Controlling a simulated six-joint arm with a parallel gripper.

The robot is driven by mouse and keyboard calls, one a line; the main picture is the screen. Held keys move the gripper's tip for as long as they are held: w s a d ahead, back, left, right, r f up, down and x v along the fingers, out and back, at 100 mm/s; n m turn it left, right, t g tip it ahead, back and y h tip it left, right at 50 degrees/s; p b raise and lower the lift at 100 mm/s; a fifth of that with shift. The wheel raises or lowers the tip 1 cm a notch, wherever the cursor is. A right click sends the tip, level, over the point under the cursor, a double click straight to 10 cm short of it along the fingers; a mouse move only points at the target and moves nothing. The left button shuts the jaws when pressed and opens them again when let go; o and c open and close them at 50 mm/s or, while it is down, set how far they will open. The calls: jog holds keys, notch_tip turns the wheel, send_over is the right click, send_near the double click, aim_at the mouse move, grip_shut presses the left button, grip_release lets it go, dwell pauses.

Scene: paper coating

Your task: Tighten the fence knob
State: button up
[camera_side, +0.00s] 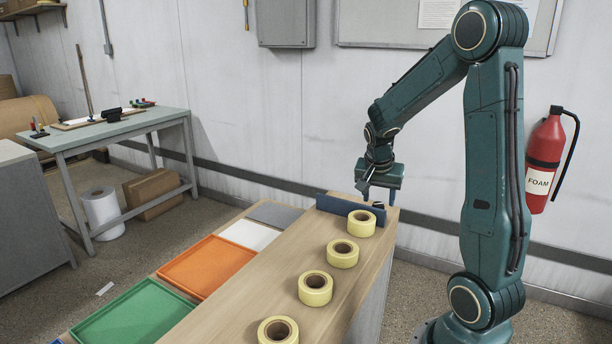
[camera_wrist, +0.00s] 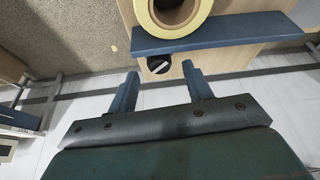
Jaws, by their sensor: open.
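The fence is a dark blue bar (camera_side: 338,206) standing across the far end of the wooden bench; it also shows in the wrist view (camera_wrist: 225,31). A small dark round part with a pale bar across it, apparently the fence knob (camera_wrist: 158,65), sits just behind the fence on the bench end. In the side view I cannot make out the knob. My gripper (camera_side: 378,194) is above the far end of the bench, behind the fence. In the wrist view its two blue fingers (camera_wrist: 160,71) are apart and empty, one on either side of the knob, apparently not touching it.
Several yellow tape rolls (camera_side: 343,262) line the bench top (camera_side: 240,322); the nearest is close to the fence. Orange (camera_side: 207,264) and green (camera_side: 136,312) trays lie left of the bench. A fire extinguisher (camera_side: 545,160) hangs on the wall behind my arm.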

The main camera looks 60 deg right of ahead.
jog(key=shift+x, duration=0.95)
jog(key=c, duration=1)
jog(key=shift+o, duration=0.2)
jog(key=shift+m, duration=0.3)
jog(key=shift+m+g, duration=0.9)
jog(key=shift+m, duration=1.2)
jog(key=o, duration=1)
jog(key=shift+c, duration=0.2)
